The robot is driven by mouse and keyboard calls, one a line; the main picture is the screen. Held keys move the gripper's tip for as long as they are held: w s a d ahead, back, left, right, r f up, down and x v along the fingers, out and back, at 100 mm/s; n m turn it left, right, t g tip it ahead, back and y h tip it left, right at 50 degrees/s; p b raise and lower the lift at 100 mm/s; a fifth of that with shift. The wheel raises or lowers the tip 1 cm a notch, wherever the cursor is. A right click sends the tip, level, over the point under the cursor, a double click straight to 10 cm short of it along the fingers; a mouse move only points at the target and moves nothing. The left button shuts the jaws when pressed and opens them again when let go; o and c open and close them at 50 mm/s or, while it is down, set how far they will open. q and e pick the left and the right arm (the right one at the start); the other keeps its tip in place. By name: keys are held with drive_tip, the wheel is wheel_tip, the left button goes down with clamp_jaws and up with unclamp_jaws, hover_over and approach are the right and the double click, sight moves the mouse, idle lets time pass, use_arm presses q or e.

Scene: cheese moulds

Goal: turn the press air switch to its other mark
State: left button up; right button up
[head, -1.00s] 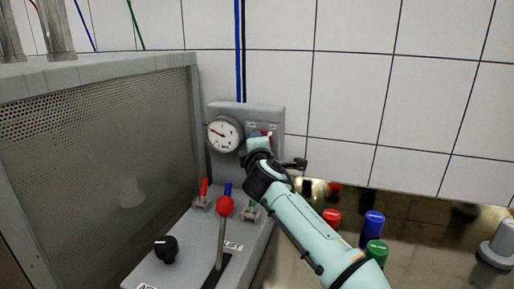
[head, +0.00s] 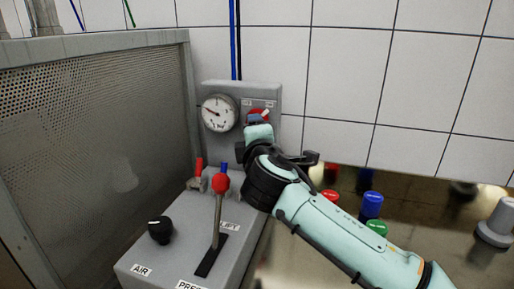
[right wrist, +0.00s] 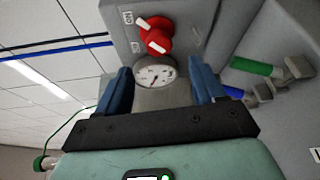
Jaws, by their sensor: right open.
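A red round switch (right wrist: 155,35) with a white bar across it sits on a grey panel, with a small label on either side; the lettering is too small to read surely. In the head view the switch (head: 264,115) is right of the pressure gauge, partly hidden by my right gripper (head: 258,121). In the right wrist view my right gripper (right wrist: 160,68) is open and empty, its blue fingers apart. The switch lies beyond the fingertips, not between them. A black knob (head: 160,230) stands above an AIR label on the grey console. My left gripper is not in view.
The gauge (head: 219,113) is left of the switch. A red-topped lever (head: 220,184) and small red and blue handles stand on the console (head: 205,178). A perforated metal cabinet (head: 95,120) is at left.

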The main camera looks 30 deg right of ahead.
drive_tip(key=shift+v, duration=2.2)
